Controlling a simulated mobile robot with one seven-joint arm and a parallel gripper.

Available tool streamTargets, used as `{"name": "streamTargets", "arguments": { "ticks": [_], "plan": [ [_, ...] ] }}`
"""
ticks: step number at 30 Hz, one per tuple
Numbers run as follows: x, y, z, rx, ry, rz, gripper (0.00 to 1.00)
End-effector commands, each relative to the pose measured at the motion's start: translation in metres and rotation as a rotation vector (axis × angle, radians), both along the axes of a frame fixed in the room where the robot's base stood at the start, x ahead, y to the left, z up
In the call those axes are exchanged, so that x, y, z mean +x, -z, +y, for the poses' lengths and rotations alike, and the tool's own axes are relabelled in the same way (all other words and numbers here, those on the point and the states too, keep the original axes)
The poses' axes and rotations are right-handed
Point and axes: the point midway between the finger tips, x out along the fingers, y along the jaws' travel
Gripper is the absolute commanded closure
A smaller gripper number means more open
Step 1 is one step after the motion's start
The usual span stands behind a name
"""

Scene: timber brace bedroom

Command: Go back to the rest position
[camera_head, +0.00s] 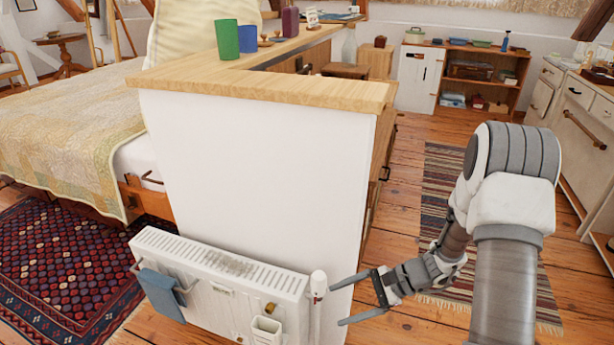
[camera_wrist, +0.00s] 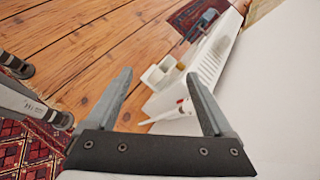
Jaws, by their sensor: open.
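My gripper (camera_head: 347,302) is low, beside the right end of the white radiator (camera_head: 222,275), in front of the white end panel of the wooden-topped cabinet (camera_head: 260,150). Its two fingers are spread apart with nothing between them. In the wrist view my gripper (camera_wrist: 160,95) is also open and empty, with the radiator (camera_wrist: 215,55) and its valve lying beyond the fingertips. The radiator valve (camera_head: 318,285) stands just left of the fingers in the head view; I cannot tell whether they touch. My arm reaches down from the right.
A green cup (camera_head: 227,39) and a blue cup (camera_head: 247,39) stand on the cabinet top. A blue cloth (camera_head: 162,293) hangs on the radiator. A bed (camera_head: 60,110) stands at left. A striped rug (camera_head: 440,190) lies on open floor at right, before a white counter (camera_head: 585,130).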

Motion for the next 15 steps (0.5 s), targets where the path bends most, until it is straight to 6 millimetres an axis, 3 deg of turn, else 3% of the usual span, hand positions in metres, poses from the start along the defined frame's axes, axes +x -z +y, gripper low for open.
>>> {"name": "streamTargets", "arguments": {
  "ticks": [1,6,15],
  "plan": [
    [-0.002,-0.018,0.001,-0.03,-0.043,-0.037,0.14],
    [-0.017,-0.065,0.004,-0.134,-0.185,-0.142,0.14],
    [-0.052,-0.137,0.003,-0.341,-0.411,-0.333,0.14]
  ]
}}
